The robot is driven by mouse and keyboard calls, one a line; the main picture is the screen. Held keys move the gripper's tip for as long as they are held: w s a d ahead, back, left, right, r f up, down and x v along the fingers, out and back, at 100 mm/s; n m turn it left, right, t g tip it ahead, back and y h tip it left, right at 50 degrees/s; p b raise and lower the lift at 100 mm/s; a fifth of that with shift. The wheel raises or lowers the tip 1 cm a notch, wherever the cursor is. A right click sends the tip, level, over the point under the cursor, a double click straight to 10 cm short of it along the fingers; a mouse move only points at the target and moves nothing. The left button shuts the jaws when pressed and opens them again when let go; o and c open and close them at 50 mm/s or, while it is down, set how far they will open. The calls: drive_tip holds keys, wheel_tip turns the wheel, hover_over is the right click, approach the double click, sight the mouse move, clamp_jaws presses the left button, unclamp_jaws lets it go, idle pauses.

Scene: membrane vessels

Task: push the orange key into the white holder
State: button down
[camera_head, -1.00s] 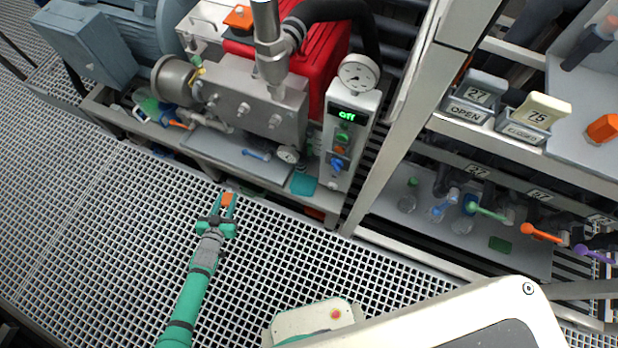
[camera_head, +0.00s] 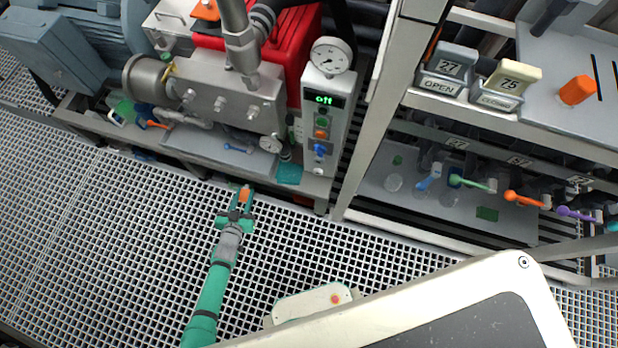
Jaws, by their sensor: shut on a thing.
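My gripper (camera_head: 244,196) is shut on a small orange piece, which looks like the orange key (camera_head: 245,195). It holds the piece over the grating in front of the pump stand, with no holder touching it. The piece is small, and the fingers partly cover it. I cannot tell for sure which thing is the white holder. Two pale holders stand on the right shelf: one marked OPEN (camera_head: 441,86) under a grey 27 key, one marked CLOSED (camera_head: 497,99) under a cream 75 key. Both are far from my gripper.
The pump stand carries a control box (camera_head: 325,115) reading "off" and a gauge (camera_head: 332,57). A post (camera_head: 385,110) separates it from the shelf. Another orange piece (camera_head: 577,90) stands on the right panel. Coloured valve levers hang below. The grating (camera_head: 110,240) is clear.

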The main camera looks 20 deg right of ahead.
drive_tip(key=s+d+f+m+h, duration=0.1)
drive_tip(key=s+d+f, duration=0.15)
drive_tip(key=d, duration=0.35)
drive_tip(key=s+d+f, duration=0.1)
drive_tip(key=d+f, duration=0.2)
drive_tip(key=d, duration=0.3)
drive_tip(key=m+g+h, duration=0.1)
approach(318, 174)
wheel_tip(318, 174, down, 2)
drive_tip(key=s+a, duration=0.1)
drive_tip(key=shift+f, duration=0.2)
drive_tip(key=shift+w+d, duration=0.5)
drive_tip(key=shift+w, duration=0.3)
drive_tip(key=shift+w+d, duration=0.5)
drive_tip(key=shift+w, duration=0.25)
drive_tip(key=shift+w+d, duration=0.55)
drive_tip(key=shift+w, duration=0.25)
drive_tip(key=shift+w+d, duration=0.3)
drive_tip(key=shift+w, duration=0.25)
drive_tip(key=c, duration=1.3)
unclamp_jaws()
drive_tip(key=shift+o, duration=0.2)
